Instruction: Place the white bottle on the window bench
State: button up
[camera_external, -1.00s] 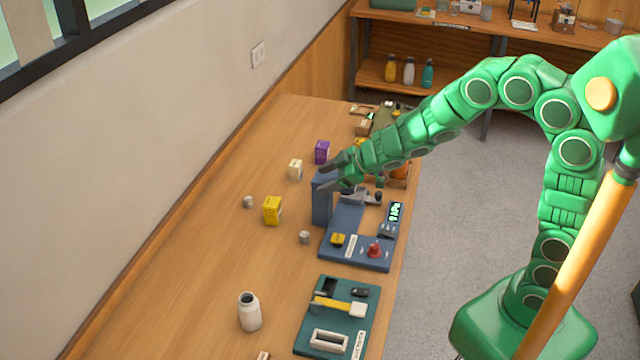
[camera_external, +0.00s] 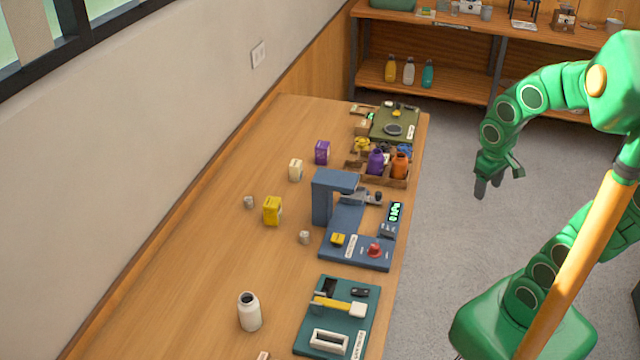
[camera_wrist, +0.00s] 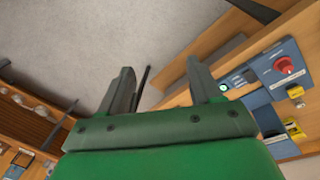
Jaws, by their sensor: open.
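A white bottle (camera_external: 249,312) with an open-looking neck stands upright near the front of the long wooden bench (camera_external: 195,240) below the window. Another white bottle (camera_external: 409,72) stands on the back shelf between a yellow one and a teal one. My gripper (camera_external: 498,180) is open and empty, pointing down over the grey floor to the right of the bench, apart from both bottles. Its two fingers (camera_wrist: 160,82) also show in the wrist view with nothing between them. Neither white bottle can be made out there.
A blue machine (camera_external: 322,200) stands on the bench's right side, with a teal tool board (camera_external: 310,318) nearer. Behind it is a wooden tray (camera_external: 352,168) with purple and orange bottles. Small boxes (camera_external: 272,211) stand mid-bench. The bench's left part is mostly clear.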

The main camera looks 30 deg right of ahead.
jog(key=s+a+r+m+g+y, duration=0.1)
jog(key=s+a+g, duration=0.1)
jog(key=s, duration=0.7)
jog(key=shift+s+r, duration=0.15)
jog(key=shift+s, duration=0.25)
